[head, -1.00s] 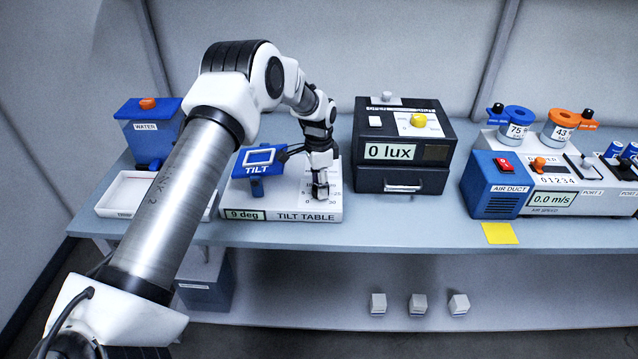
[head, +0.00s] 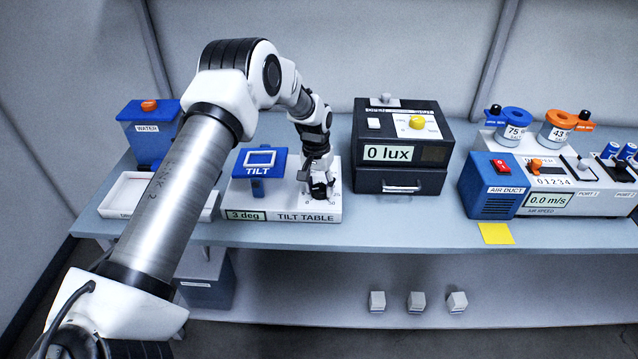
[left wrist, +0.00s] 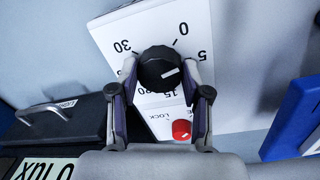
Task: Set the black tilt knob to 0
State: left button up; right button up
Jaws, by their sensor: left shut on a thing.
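The black tilt knob (left wrist: 157,66) sits on the white dial face of the tilt table, with numbers such as 0, 5 and 30 around it. In the left wrist view the two fingers of my left gripper (left wrist: 161,74) are shut on the knob, one on each side. A pale mark shows on the knob; which number it points at is unclear. The tilt display (head: 245,215) reads 3 deg. My right gripper is out of view.
A red lock knob (left wrist: 181,130) is close by the dial. The blue TILT platform (head: 260,160) stands left of my gripper. The black lux box (head: 402,150) stands to the right, with a clear gap of bench between. The blue air duct (head: 492,186) is further right.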

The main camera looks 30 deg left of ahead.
aim_at(317, 188)
pick_arm(q)
jog(key=n+p, duration=0.1)
jog(key=n, duration=0.5)
jog(key=shift+s+f+p, duration=0.1)
jog(key=shift+f+p, duration=0.05)
jog(key=shift+p, duration=0.25)
jog(key=o, duration=0.9)
jog(key=shift+o, duration=1.3)
jog(key=shift+w, duration=0.2)
notch_tip(317, 188, up, 12)
jog(key=shift+s+a, duration=0.25)
jog(key=shift+a, duration=0.05)
